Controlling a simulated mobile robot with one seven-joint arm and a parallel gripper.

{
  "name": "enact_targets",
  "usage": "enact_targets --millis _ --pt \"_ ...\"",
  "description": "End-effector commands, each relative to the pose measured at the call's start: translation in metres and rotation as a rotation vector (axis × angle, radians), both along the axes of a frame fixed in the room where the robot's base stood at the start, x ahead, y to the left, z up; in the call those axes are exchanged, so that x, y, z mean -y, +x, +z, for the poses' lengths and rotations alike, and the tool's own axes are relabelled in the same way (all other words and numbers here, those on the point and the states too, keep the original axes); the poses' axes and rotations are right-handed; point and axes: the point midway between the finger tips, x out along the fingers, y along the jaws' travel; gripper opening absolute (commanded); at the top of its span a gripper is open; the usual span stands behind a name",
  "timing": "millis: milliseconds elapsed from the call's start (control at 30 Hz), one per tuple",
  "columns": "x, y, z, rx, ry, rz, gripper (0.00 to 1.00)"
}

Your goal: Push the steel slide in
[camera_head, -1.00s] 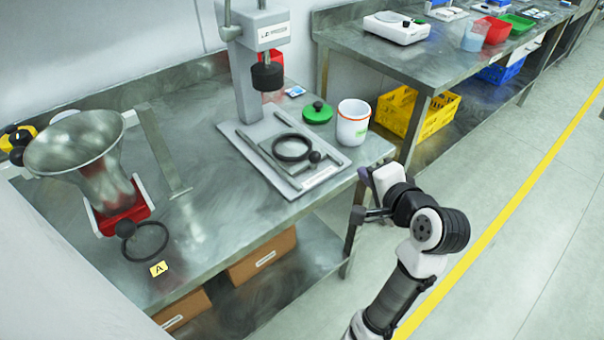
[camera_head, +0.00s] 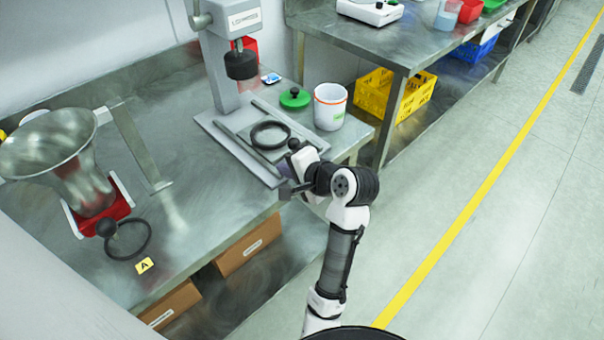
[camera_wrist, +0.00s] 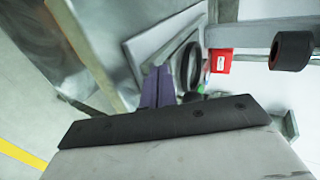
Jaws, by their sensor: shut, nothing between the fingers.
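The steel slide (camera_head: 283,146) lies between two rails on the base of the press, with a black ring (camera_head: 270,123) on it and a dark knob (camera_head: 294,145) at its near end. The ring also shows in the wrist view (camera_wrist: 191,66). My gripper (camera_head: 287,190) is at the near right corner of the press base, close to the slide's outer end. In the wrist view its purple fingers (camera_wrist: 158,84) are shut with nothing between them, pointing toward the slide and ring. My wrist partly hides the slide's near end; I cannot tell whether the fingers touch it.
The press head (camera_head: 241,65) hangs above the far end of the rails. A white cup (camera_head: 329,106) and a green lid (camera_head: 295,98) stand close to the right. A steel funnel (camera_head: 52,150) with a red slide (camera_head: 104,214) is at left. Floor at right is clear.

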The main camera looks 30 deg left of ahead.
Motion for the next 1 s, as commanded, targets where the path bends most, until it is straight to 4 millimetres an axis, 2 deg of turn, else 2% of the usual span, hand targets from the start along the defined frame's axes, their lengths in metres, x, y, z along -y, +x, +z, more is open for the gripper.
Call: enact_targets --millis 200,633,767,1000 --pt "-0.017 0.006 0.000 -0.001 -0.001 0.000 0.00" --pt "-0.022 0.008 0.001 -0.002 0.001 -0.001 0.00" --pt "-0.045 0.017 0.003 -0.004 0.000 0.001 0.00" --pt "-0.097 0.035 0.003 -0.003 0.001 0.001 0.00"
